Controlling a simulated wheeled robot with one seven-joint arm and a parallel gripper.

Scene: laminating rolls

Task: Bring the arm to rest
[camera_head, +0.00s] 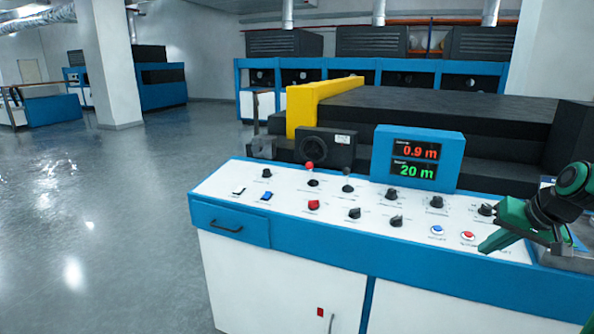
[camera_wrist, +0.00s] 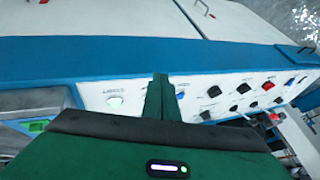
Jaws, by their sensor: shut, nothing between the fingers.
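My gripper (camera_head: 488,247) is green and reaches in from the right edge in the head view, above the right end of the white control panel (camera_head: 225,185). Its fingers are together with nothing between them. In the head view a red button (camera_head: 468,236) and a blue button (camera_head: 438,230) lie just left of the fingertips. I cannot tell whether the fingertips touch the panel.
Several black knobs and a red-topped lever (camera_head: 309,166) stand up from the panel. A blue display box (camera_head: 447,150) reading 0.9 m and 20 m rises behind it. A yellow-ended black machine (camera_head: 302,108) stands behind. Open grey floor (camera_head: 90,220) lies to the left.

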